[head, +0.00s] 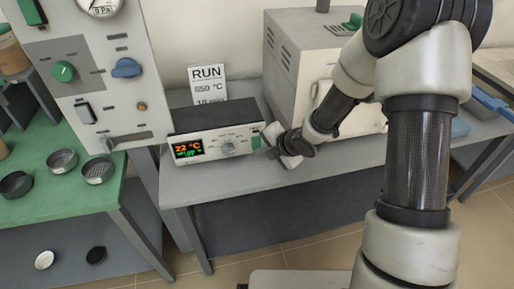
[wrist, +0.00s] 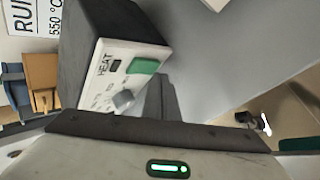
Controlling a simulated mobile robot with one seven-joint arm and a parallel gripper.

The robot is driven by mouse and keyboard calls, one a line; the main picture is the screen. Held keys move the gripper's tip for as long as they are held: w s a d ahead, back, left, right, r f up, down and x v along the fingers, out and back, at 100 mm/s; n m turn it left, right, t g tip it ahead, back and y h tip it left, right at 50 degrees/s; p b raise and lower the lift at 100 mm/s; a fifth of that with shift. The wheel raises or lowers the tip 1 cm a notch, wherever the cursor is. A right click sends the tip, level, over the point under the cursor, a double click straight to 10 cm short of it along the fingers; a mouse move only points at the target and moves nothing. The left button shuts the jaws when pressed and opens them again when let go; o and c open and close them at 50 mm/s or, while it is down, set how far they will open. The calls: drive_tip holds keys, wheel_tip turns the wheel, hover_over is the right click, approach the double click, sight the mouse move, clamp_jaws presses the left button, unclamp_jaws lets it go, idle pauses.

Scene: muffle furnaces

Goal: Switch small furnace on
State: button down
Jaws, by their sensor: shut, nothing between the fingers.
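The small furnace (head: 298,70) is a pale box at the back of the grey bench. Its control unit (head: 212,119) stands in front, with a lit display (head: 187,149) reading 22 °C, a grey knob (head: 228,149) and a green switch (head: 256,141) at the right end. In the wrist view the green switch (wrist: 143,66) sits beside a dark HEAT indicator (wrist: 115,65), above the knob (wrist: 124,99). My gripper (head: 270,152) is shut and empty, its fingertips (wrist: 161,82) close to the switch end of the panel. I cannot tell whether they touch the switch.
A RUN card (head: 208,82) stands behind the control unit. A tall panel (head: 100,80) with a gauge, a green knob and a blue knob is at the left. Dark dishes (head: 97,168) lie on the green bench. The grey bench top (head: 190,187) is clear in front.

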drive_tip(key=shift+w+a, duration=0.1)
drive_tip(key=shift+w, duration=0.2)
drive_tip(key=shift+s, duration=0.1)
idle(0.3)
drive_tip(key=shift+s+d+b, duration=0.2)
drive_tip(key=shift+s+b, duration=0.15)
drive_tip(key=shift+s, duration=0.35)
drive_tip(key=shift+s+d+r+b, duration=0.1)
drive_tip(key=shift+s+d+b, duration=0.15)
drive_tip(key=shift+s, duration=0.55)
drive_tip(key=shift+s+d+r+b, duration=0.15)
drive_tip(key=shift+s+d+b, duration=0.1)
drive_tip(key=shift+s, duration=0.5)
drive_tip(key=shift+s+d+r+b, duration=0.1)
drive_tip(key=shift+s+d+b, duration=0.15)
drive_tip(key=shift+s, duration=0.55)
